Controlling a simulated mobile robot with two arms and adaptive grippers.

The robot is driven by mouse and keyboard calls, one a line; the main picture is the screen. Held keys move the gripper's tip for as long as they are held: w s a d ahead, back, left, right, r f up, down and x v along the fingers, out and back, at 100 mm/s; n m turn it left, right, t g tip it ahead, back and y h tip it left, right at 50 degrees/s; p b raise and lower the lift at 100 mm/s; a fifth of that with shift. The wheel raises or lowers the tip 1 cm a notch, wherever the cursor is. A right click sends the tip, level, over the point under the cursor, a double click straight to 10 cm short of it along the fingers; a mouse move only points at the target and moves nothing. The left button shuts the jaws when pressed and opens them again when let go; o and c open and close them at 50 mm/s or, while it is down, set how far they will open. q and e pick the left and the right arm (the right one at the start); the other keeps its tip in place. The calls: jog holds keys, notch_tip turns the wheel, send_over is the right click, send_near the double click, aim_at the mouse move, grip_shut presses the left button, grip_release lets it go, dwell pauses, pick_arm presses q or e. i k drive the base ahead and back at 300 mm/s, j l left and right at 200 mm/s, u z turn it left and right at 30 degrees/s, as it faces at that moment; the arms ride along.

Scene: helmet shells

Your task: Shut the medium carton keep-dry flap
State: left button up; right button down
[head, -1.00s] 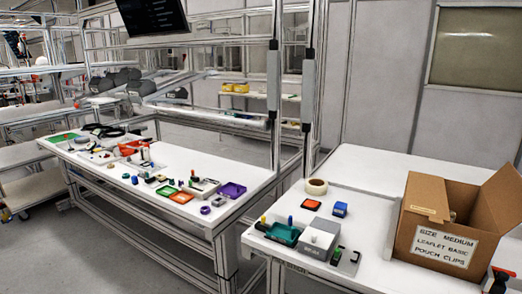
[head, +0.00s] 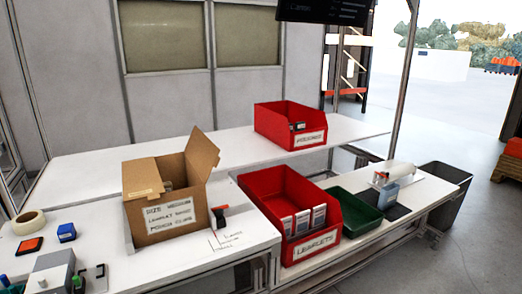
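The medium carton (head: 140,232) is a brown cardboard box on the white table, left of centre in the head view. Its front label reads "SIZE MEDIUM", with leaflet and pouch clips lines below. The top is partly open. One flap (head: 202,152) stands up at the right rear. Another flap (head: 141,176) lies across the left part of the top, with a small label at its front edge. Some contents show in the gap between them. I cannot read which flap is the keep-dry one. Neither of my grippers is in view.
A red leaflets bin (head: 267,188), a green tray (head: 352,224) and a red pouches bin (head: 270,122) lie further right. A tape roll (head: 28,222) and blue block (head: 66,232) are left.

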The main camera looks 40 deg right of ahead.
aim_at(203, 153)
jog(key=z, duration=0.9)
